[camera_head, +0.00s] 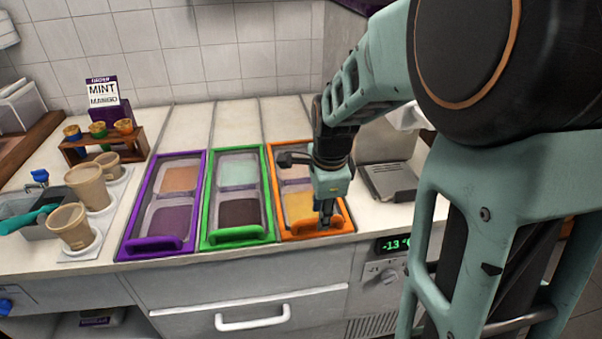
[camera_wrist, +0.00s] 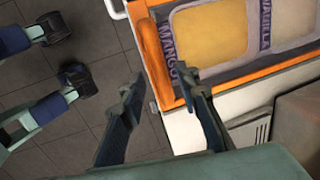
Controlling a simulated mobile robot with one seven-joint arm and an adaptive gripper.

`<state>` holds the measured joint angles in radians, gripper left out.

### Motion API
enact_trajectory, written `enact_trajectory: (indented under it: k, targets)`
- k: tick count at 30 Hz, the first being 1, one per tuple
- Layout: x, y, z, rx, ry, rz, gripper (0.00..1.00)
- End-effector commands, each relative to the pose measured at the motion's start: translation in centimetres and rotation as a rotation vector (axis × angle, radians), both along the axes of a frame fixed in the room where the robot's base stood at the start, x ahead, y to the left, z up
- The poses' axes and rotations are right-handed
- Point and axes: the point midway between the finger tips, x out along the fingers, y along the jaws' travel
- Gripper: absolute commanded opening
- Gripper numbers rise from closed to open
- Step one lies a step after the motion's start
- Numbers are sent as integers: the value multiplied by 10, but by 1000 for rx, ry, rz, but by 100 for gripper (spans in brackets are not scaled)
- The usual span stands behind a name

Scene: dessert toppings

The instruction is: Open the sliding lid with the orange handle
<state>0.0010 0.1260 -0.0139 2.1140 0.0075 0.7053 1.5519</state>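The orange-framed sliding lid (camera_head: 274,178) is the right one of three lids set in the counter. It looks closed, with mango-yellow and pale tubs showing through its clear panels. Its orange handle (camera_head: 303,229) runs along the front edge, partly hidden by my gripper (camera_head: 325,217). In the wrist view, the handle (camera_wrist: 154,52) lies beside the MANGO label. My gripper (camera_wrist: 161,77) is open there, one fingertip on the floor side and the other over the lid, around the handle's lower end. I cannot tell whether it touches.
A green lid (camera_head: 236,236) and a purple lid (camera_head: 152,245) lie to the left. Brown cups (camera_head: 88,186) stand at the far left. A metal scale-like device (camera_head: 390,180) is right of the orange lid. The drawer handle (camera_head: 252,318) is below the counter.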

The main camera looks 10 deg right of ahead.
Motion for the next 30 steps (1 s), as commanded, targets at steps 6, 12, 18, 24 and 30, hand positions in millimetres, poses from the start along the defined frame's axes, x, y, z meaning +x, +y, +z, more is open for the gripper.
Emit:
enact_trajectory:
  k: [6,12,18,24,30]
  targets:
    - [2,0,-9,0,0,1,30]
    - [2,0,-9,0,0,1,30]
    - [2,0,-9,0,0,1,7]
    - [2,0,-9,0,0,1,0]
    - [2,0,-9,0,0,1,0]
